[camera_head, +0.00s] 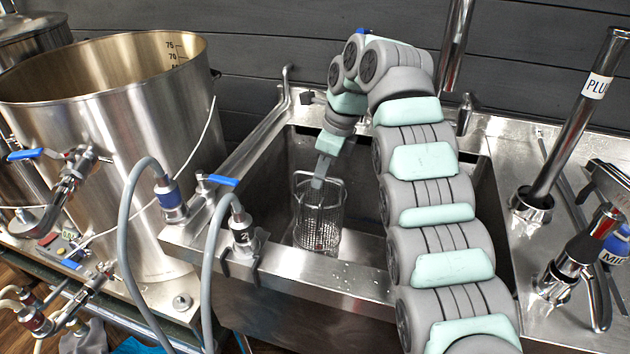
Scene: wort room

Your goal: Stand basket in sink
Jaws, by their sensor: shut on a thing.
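The basket (318,222) is a small wire-mesh cylinder with a raised handle at its top. It is upright inside the steel sink (270,170), toward the left side of the basin. My gripper (318,186) reaches down into the sink from above and is shut on the basket at its handle. The fingertips are small and partly merge with the wire. I cannot tell whether the basket's base touches the sink floor. My arm hides the sink's right part.
A large steel kettle (120,130) stands left of the sink. Two grey hoses (128,225) with valves hang at the sink's front left rim. A tall pipe labelled "PLU" (575,120) and a tap (580,250) stand on the right counter. Room inside the sink shows behind the basket.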

